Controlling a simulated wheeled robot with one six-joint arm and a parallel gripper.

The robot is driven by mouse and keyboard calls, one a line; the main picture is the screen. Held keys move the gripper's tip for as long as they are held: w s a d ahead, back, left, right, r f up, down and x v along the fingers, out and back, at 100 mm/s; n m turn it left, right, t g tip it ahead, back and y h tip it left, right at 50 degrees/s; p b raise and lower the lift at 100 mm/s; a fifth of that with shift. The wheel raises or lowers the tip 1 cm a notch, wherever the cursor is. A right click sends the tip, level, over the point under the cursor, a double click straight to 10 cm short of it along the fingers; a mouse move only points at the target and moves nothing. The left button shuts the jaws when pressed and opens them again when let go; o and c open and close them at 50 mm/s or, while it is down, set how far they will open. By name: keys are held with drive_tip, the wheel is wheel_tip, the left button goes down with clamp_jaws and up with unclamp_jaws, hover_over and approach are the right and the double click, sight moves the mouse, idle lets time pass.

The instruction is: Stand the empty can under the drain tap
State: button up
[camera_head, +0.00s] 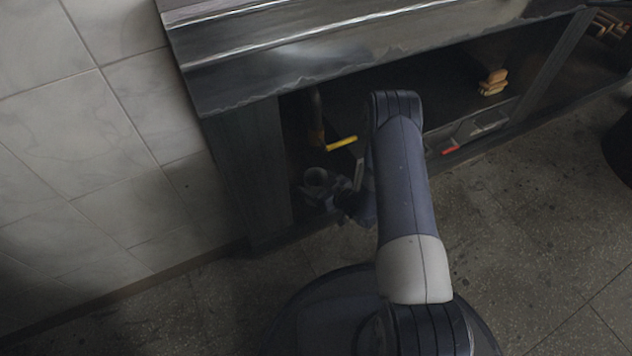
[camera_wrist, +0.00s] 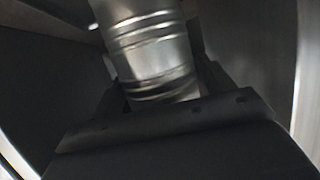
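A ribbed silver metal can (camera_wrist: 152,50) fills the upper middle of the wrist view, leaning in the picture. My gripper (camera_wrist: 165,90) has a dark finger close against each side of the can's lower part; it looks shut on it. The can's far end is cut off by the frame. In the head view my gripper (camera_head: 340,195) is low inside the dark left bay under the counter. The yellow tap lever (camera_head: 342,144) is just above it, beside a dark vertical pipe (camera_head: 316,115). The tap's outlet is too dark to make out, and I cannot clearly tell the can there.
The metal counter (camera_head: 300,50) overhangs the bay, with a side panel (camera_head: 248,165) to the left. A tiled wall (camera_head: 90,130) stands further left. Light wooden pieces (camera_head: 493,82) and a red-tipped item (camera_head: 450,150) lie to the right. The floor (camera_head: 540,210) at right is clear.

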drive_tip(key=shift+o, duration=1.1)
drive_tip(key=shift+r, duration=0.1)
drive_tip(key=shift+s+d+r, duration=0.2)
drive_tip(key=shift+r, duration=0.05)
drive_tip(key=p+v, duration=0.4)
drive_tip(key=v, duration=0.7)
drive_tip(key=shift+s, duration=0.2)
drive_tip(key=shift+d, duration=0.1)
